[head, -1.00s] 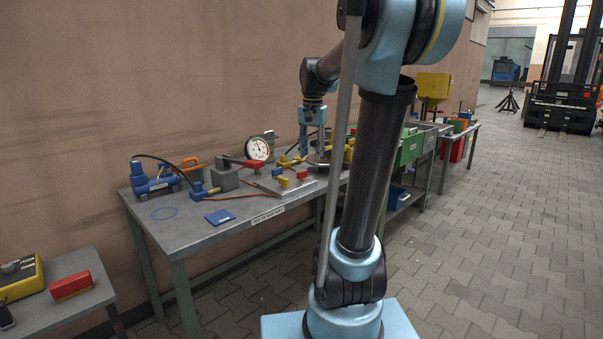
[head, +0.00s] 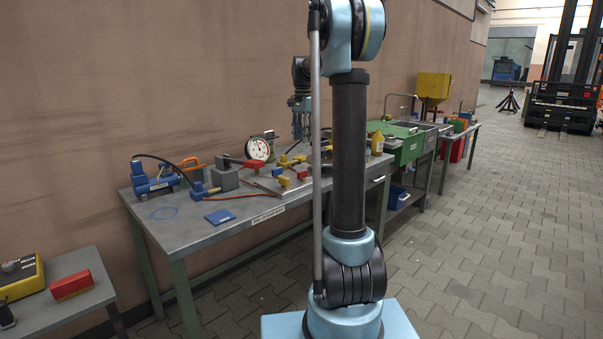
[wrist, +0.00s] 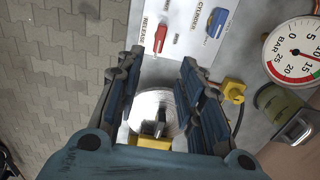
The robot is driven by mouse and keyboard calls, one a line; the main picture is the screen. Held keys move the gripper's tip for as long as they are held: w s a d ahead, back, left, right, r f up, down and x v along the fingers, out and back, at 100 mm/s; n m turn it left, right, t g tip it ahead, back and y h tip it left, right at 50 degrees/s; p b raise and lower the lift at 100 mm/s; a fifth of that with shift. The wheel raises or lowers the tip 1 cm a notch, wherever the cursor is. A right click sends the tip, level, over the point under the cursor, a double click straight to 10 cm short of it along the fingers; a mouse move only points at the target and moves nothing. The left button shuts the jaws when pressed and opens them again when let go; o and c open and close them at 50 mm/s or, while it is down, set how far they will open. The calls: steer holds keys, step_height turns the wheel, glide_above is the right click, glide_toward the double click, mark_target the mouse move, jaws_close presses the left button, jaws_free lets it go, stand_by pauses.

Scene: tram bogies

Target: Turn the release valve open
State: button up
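The release valve's red lever (wrist: 160,38) lies beside the printed word RELEASE on a pale panel, at the top of the wrist view. It lies just beyond my fingertips, roughly lengthwise in the picture. My gripper (wrist: 162,60) is open, with nothing held between its fingers. A round ridged silver part (wrist: 153,112) on a yellow fitting shows between the fingers, below them. In the head view my gripper (head: 301,131) hangs above the bench near the yellow and red fittings. Which of those is the release valve I cannot tell there.
A blue lever (wrist: 215,27) marked CYLINDER sits right of the red one. A pressure gauge (wrist: 298,48) stands at the right. On the bench (head: 190,230) are a blue pump (head: 153,181), a blue pad (head: 220,216) and a yellow bottle (head: 377,143).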

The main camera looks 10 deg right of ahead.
mark_target(303, 171)
step_height(303, 171, down, 15)
steer(key=shift+f, duration=0.15)
stand_by(0.4)
steer(key=shift+c, duration=0.2)
jaws_close()
steer(key=shift+a, duration=0.15)
